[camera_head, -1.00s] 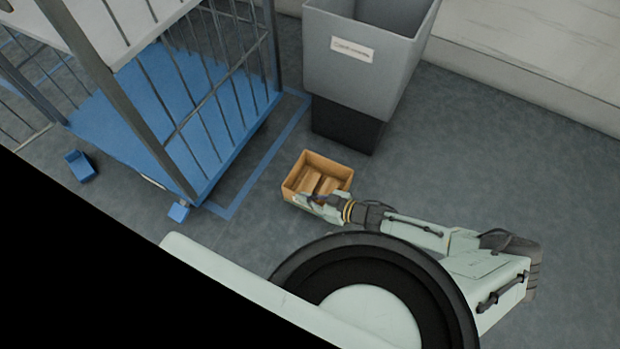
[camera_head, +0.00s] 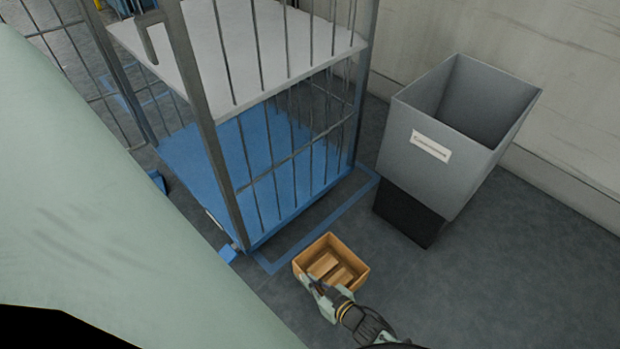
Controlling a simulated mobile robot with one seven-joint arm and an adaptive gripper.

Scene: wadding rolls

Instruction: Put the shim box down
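The shim box (camera_head: 357,265) is a small open-topped brown box with several wooden pieces inside. It shows low in the middle of the head view, just right of the blue floor line. My gripper (camera_head: 314,284) is at the box's near left wall and appears to touch or straddle it. The fingertips are small and partly hidden against the box, so I cannot tell whether they are closed on the wall. I cannot tell for certain whether the box rests on the floor or hangs just above it.
A blue-based cage trolley (camera_head: 208,165) with grey bars and a white shelf (camera_head: 240,55) stands left of the box. A grey labelled bin (camera_head: 410,125) on a black base (camera_head: 405,212) stands behind right. A pale wall (camera_head: 560,60) is beyond. Grey floor (camera_head: 500,285) to the right is clear.

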